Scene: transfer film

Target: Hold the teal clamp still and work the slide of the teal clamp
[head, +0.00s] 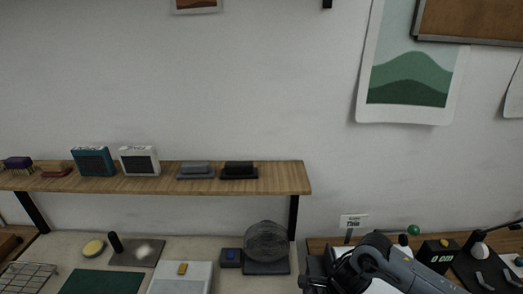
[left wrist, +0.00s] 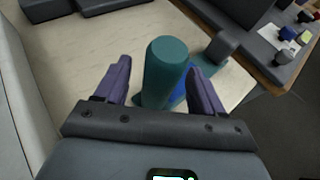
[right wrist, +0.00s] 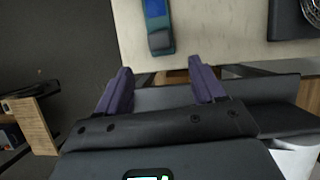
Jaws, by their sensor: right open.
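The teal clamp (left wrist: 166,68) lies on the pale bench top in the left wrist view, with its rounded teal post nearest the camera. A blue part, perhaps its slide, shows low beside the post. My left gripper (left wrist: 162,78) has its purple fingers spread on either side of the post, with a visible gap at the left finger. In the right wrist view the teal and blue end of the clamp (right wrist: 160,40) shows at the bench edge, ahead of my right gripper (right wrist: 163,82), which is open and empty. The clamp and both grippers are out of the head view.
A wooden shelf (head: 290,178) holds small boxes and blocks above the bench. On the bench are a round mesh thing (head: 267,242), a green mat (head: 100,282), a yellow oval piece (head: 93,247) and a wire rack (head: 28,277). My right arm crosses the lower right.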

